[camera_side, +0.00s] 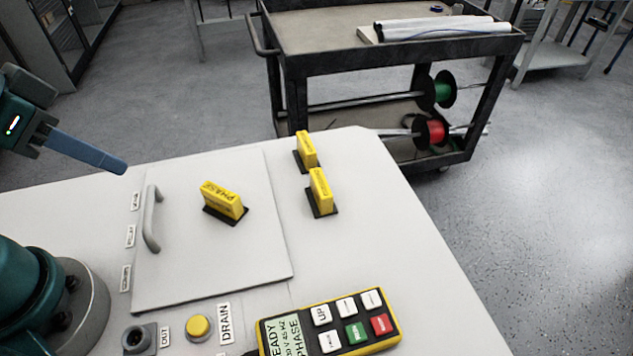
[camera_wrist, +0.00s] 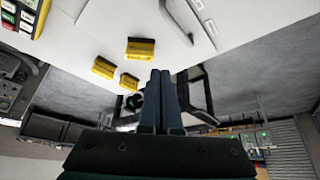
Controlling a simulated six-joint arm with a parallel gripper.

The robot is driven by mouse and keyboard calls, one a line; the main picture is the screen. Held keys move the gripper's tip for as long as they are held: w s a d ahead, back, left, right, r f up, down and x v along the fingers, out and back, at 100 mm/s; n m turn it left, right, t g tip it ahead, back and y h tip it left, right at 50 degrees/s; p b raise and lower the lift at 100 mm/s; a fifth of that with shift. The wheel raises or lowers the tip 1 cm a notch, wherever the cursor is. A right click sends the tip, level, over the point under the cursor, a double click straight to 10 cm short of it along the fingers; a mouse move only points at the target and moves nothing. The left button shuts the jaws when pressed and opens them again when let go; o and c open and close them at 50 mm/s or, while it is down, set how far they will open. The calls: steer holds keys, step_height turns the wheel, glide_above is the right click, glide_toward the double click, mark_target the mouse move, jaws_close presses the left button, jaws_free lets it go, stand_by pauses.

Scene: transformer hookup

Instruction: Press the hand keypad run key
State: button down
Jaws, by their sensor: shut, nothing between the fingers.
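The hand keypad (camera_side: 328,322) is a yellow and black handset lying on the white bench top at the lower middle of the side view. Its screen reads in part "READY" and "PHASE". It has white keys, one marked UP, a green key (camera_side: 356,333) and a red key (camera_side: 382,324); the small lettering on the green key is hard to read. Part of the keypad also shows at the top left of the wrist view (camera_wrist: 28,17). My gripper (camera_side: 122,168) is shut and empty, above the left part of the bench, well away from the keypad.
Three yellow blocks on black bases stand on the bench: one marked PHASE (camera_side: 222,200) on the panel, two (camera_side: 306,150) (camera_side: 320,191) farther right. A grey handle (camera_side: 151,220) rises from the panel. A yellow button (camera_side: 199,327) sits near the DRAIN label. A cart (camera_side: 292,66) stands behind.

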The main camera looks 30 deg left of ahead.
steer(key=w+d+r+n+h, duration=0.3)
steer(key=w+d+r+h, duration=0.1)
steer(key=d, duration=0.3)
steer(key=n+g+h, duration=0.4)
steer(key=g+h, duration=0.1)
steer(key=g, duration=0.2)
glide_above(348, 326)
step_height(348, 326, down, 6)
steer(key=r, duration=0.1)
steer(key=shift+w+f, duration=0.15)
steer(key=shift+f, duration=0.05)
steer(key=shift+f, duration=4.45)
steer(key=shift+f, duration=0.1)
